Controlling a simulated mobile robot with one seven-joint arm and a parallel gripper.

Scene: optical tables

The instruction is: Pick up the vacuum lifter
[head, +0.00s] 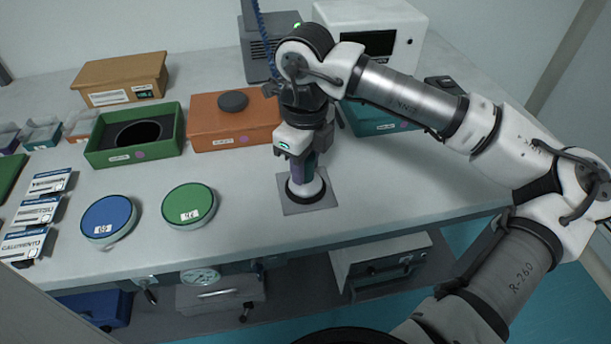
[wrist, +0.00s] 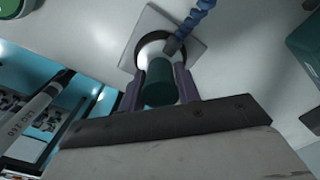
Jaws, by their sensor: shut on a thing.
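The vacuum lifter (head: 305,188) stands upright on a grey square pad (head: 325,204) near the table's front edge. It has a white body with a dark ring at its base. In the wrist view its dark green handle (wrist: 160,90) points toward the camera. A blue coiled hose (wrist: 196,18) runs to it from above. My gripper (head: 307,165) comes straight down over the lifter. In the wrist view its purple fingers (wrist: 160,88) are on both sides of the green handle and shut on it. The lifter's base appears to rest on the pad.
A green open box (head: 105,155), an orange box (head: 215,140) with a dark disc on it and a teal box (head: 372,126) stand behind. Blue (head: 108,217) and green (head: 189,205) round discs lie to the left. The table is clear right of the pad.

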